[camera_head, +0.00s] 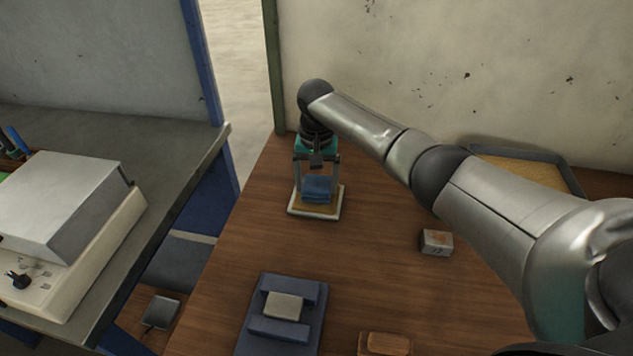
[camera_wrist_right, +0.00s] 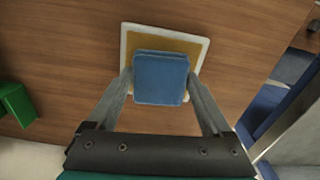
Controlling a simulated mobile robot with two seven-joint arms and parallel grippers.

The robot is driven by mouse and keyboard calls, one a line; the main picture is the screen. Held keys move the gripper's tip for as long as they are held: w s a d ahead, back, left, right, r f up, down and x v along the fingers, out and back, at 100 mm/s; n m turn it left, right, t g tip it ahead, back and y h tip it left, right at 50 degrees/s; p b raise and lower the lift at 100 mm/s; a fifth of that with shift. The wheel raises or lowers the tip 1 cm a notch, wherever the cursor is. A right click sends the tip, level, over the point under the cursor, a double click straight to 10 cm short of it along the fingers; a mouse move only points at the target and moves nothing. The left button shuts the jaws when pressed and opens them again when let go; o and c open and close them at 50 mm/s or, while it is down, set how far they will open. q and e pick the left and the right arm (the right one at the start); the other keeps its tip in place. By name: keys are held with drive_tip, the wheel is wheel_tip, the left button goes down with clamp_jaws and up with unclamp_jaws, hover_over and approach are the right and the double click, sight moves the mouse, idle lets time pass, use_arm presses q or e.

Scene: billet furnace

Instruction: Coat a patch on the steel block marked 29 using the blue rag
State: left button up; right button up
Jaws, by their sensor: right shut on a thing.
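My right gripper (camera_head: 316,175) is shut on the blue rag (camera_head: 318,188), a folded square pad. The rag is over a shallow white-rimmed tray (camera_head: 291,207) with a yellow-brown surface; I cannot tell whether they touch. In the right wrist view the rag (camera_wrist_right: 160,78) sits between the fingers (camera_wrist_right: 158,80), over the tray (camera_wrist_right: 205,48). A grey steel block (camera_head: 284,306) lies in a blue holder (camera_head: 253,333); no number is readable on it. My left gripper is not in view.
A brown block (camera_head: 384,343) sits at the near edge. A grey-rimmed tray (camera_head: 520,155) lies at the back right, partly behind my right arm. A grey bench (camera_head: 165,150) with a white machine (camera_head: 60,205) stands left. The table between tray and holder is clear.

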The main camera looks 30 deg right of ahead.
sight(316, 185)
drive_tip(key=shift+f, duration=0.5)
idle(0.4)
drive_tip(key=shift+s+f+p, duration=0.1)
drive_tip(key=shift+f+p, duration=0.05)
drive_tip(key=shift+p, duration=0.15)
idle(2.0)
wheel_tip(316, 185, up, 7)
drive_tip(key=p, duration=0.8)
drive_tip(key=shift+p, duration=0.35)
idle(0.5)
